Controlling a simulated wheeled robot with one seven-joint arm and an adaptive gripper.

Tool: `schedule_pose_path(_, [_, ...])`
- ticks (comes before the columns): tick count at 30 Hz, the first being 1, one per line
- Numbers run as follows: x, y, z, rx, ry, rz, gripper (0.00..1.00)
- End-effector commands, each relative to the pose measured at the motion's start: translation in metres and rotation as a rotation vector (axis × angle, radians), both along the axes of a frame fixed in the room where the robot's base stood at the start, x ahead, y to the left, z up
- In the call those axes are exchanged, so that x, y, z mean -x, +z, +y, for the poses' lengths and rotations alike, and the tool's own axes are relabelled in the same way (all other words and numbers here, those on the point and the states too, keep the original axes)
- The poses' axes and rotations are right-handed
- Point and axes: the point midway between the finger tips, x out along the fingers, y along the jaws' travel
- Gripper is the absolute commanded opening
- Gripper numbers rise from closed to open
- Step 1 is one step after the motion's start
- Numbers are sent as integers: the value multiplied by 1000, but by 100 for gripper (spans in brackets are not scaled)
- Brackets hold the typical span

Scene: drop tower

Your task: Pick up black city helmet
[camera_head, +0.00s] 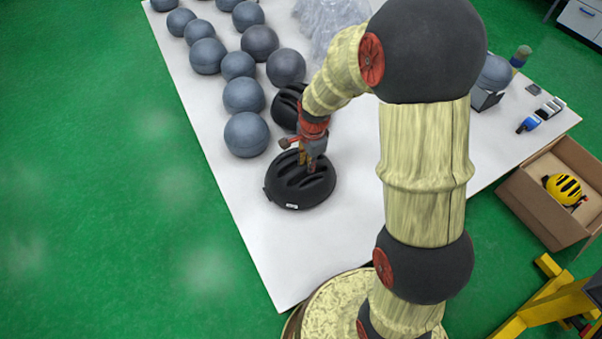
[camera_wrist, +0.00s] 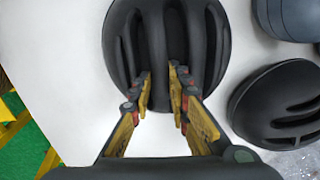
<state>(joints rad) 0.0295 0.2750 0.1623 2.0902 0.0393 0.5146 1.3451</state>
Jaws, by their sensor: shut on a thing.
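A black city helmet (camera_head: 298,186) with long vents sits on the white table near its front corner. In the wrist view the same helmet (camera_wrist: 205,50) fills the top middle. My gripper (camera_head: 308,168) is over it from above, its fingers at the vents. In the wrist view my gripper (camera_wrist: 160,82) has its two fingertips on either side of a rib between vents, shut on the helmet. The helmet appears to rest on the table; I cannot tell whether it is lifted.
A second black helmet (camera_head: 287,106) stands just behind, close by. Several grey spheres (camera_head: 246,135) line the left of the white table (camera_head: 262,246). Clear plastic wrap (camera_head: 325,22) lies at the back. A cardboard box (camera_head: 541,206) with a yellow helmet (camera_head: 564,188) stands at right. The table's front is clear.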

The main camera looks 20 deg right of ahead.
Motion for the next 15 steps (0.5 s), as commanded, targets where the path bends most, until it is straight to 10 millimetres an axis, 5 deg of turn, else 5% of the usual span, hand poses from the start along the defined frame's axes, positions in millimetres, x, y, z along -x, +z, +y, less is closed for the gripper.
schedule_pose_path(15, [-1, 17, 0, 0, 0, -4, 0])
